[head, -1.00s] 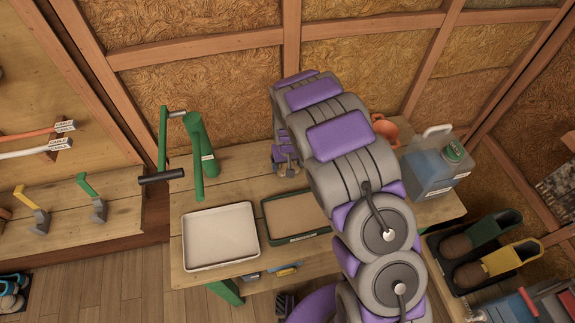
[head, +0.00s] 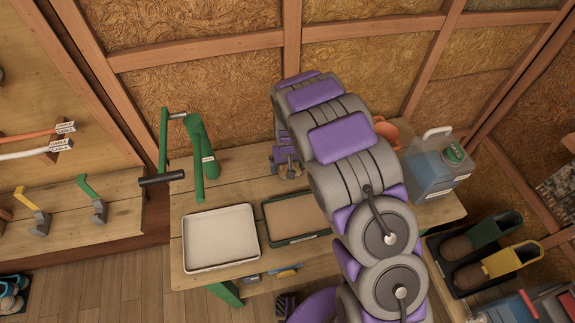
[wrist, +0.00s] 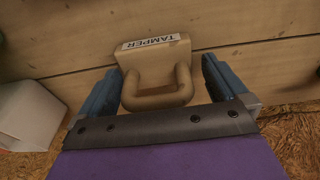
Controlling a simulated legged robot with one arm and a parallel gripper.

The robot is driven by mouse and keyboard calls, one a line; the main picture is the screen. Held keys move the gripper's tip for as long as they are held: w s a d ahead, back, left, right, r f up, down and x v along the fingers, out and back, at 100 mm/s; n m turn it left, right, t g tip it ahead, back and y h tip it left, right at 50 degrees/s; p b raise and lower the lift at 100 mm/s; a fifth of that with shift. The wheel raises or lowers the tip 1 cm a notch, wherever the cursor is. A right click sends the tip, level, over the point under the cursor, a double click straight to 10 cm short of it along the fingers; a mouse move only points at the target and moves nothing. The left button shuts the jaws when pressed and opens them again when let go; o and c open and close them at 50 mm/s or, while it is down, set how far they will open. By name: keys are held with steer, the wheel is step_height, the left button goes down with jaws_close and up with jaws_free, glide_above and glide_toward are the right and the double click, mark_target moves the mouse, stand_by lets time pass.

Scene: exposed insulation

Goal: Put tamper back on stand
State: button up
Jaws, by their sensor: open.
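In the wrist view, a pale wooden piece (wrist: 155,60) with a white TAMPER label and a loop-shaped part lies between the two blue fingers of my gripper (wrist: 160,70). The fingers are apart, one on each side of it, with gaps showing. I cannot tell whether this piece is the tamper, its stand, or both together. In the head view, my gripper (head: 285,158) is low over the back of the wooden workbench (head: 240,170), and a small beige bit (head: 291,171) shows by it. My arm hides most of that spot.
A white tray (head: 188,242) and a green-rimmed sand tray (head: 290,239) lie at the bench front. A green tool (head: 197,160) stands left, a blue jug (head: 432,178) and an orange vessel (head: 386,131) right. An insulated wall (head: 200,100) rises behind.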

step_height(320, 180, up, 11)
steer(key=s+p, duration=0.2)
steer(key=s+d+r+m, duration=0.1)
steer(key=s+d+r, duration=0.6)
steer(key=r, duration=0.2)
steer(key=s+d+r+g, duration=0.1)
steer(key=s+d+r, duration=0.2)
steer(key=s, duration=0.7)
steer(key=s+d+r+m+g, duration=0.1)
steer(key=s+d+r, duration=0.2)
steer(key=s, duration=0.7)
steer(key=s+d+r+m+g, duration=0.1)
steer(key=s+d+r, duration=0.2)
steer(key=s, duration=0.7)
steer(key=shift+s+d+r+g, duration=0.3)
steer(key=shift+s+r, duration=0.1)
steer(key=shift+r, duration=0.35)
